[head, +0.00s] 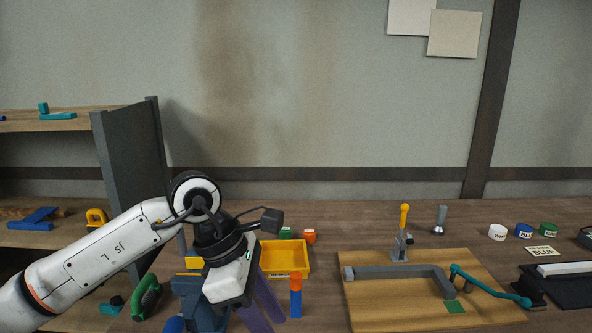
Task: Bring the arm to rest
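My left arm (95,250) comes in from the lower left, bent at a black and white joint, with its wrist turned down over the bench. The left gripper (232,283) is seen from behind and above its body. Its fingers are hidden or cannot be told apart from the blue and purple parts below, so I cannot tell whether it is open or holds anything. My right arm and gripper are out of view.
A yellow tray (303,259) and an orange-blue cylinder (296,297) stand close right of the gripper. A wooden board (385,312) carries a grey bent frame (395,271), a teal bar (492,287) and a yellow-handled clamp (403,220). A dark upright panel (133,165) stands behind the arm.

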